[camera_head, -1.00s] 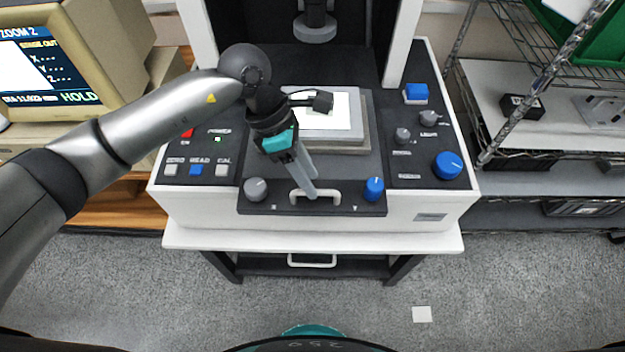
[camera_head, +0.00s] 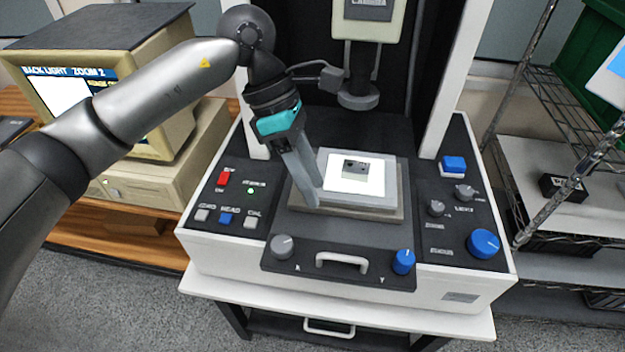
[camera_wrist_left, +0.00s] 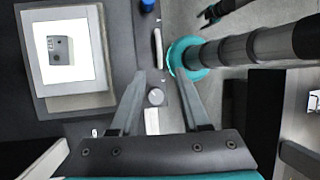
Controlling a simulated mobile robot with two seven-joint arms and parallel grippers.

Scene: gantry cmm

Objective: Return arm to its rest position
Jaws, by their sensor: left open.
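My left arm comes in from the left in the head view. Its gripper (camera_head: 312,190) points down over the left front part of the measuring stage (camera_head: 390,212). In the left wrist view the two fingers (camera_wrist_left: 160,78) are spread apart with nothing between them. The grey control knob (camera_wrist_left: 155,97) shows beyond the gap. A small dark part (camera_head: 356,167) lies on the lit white plate of the stage, to the right of the fingers. It also shows in the left wrist view (camera_wrist_left: 61,50).
The machine's column and lens head (camera_head: 358,95) stand close to the right of my left wrist. A monitor (camera_head: 100,75) stands at the left. Knobs and a white handle (camera_head: 341,261) line the machine's front. A wire shelf (camera_head: 545,150) stands at the right.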

